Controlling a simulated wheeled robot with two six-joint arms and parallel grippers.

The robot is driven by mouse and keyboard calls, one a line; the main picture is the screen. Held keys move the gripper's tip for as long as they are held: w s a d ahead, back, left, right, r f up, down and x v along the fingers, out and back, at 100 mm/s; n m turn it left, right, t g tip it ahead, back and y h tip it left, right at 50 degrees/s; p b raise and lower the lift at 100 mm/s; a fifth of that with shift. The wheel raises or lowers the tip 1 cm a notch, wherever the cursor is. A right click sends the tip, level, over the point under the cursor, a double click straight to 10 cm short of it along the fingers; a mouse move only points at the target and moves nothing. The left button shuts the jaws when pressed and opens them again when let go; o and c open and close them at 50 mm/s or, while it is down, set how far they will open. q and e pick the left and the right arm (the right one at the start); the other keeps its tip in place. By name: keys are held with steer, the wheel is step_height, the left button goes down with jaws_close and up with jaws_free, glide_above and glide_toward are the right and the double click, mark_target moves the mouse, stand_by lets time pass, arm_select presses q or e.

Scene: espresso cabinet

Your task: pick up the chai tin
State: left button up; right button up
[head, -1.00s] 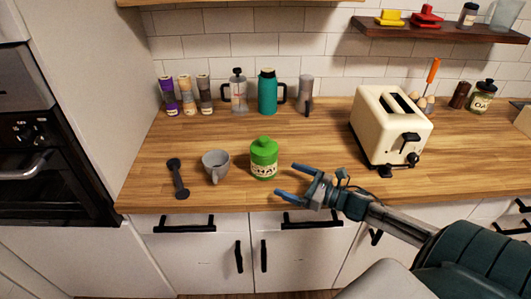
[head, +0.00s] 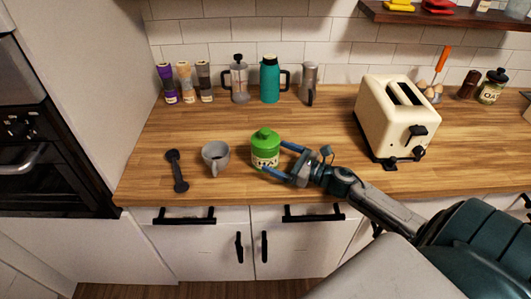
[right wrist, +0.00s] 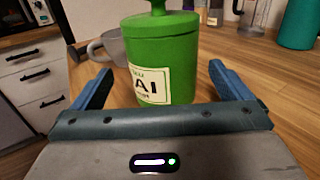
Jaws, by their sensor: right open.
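The chai tin (head: 265,149) is green with a knobbed lid and a pale label, and stands upright on the wooden counter. My right gripper (head: 279,157) comes in from the right with its blue fingers open, their tips at the tin's right side. In the right wrist view the tin (right wrist: 163,55) stands ahead, between the lines of the two open fingers (right wrist: 160,85). I cannot tell whether either finger touches it. My left gripper is not in view.
A grey cup (head: 215,157) stands just left of the tin, and a dark tool (head: 177,171) lies beyond it. A cream toaster (head: 392,120) stands to the right. A teal bottle (head: 269,82) and a glass press (head: 239,82) stand behind. Counter between is clear.

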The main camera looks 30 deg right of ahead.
mark_target(263, 150)
steer(key=shift+w+a, duration=0.3)
steer(key=shift+w+r+p, duration=0.2)
steer(key=shift+w+p, duration=0.2)
steer(key=shift+p, duration=0.2)
steer(key=p+x, duration=0.3)
steer(key=x, duration=0.1)
steer(key=shift+d+f, duration=0.1)
steer(key=shift+w+f, duration=0.2)
steer(key=shift+w, duration=0.1)
steer(key=c, duration=1.3)
steer(key=shift+r, duration=0.1)
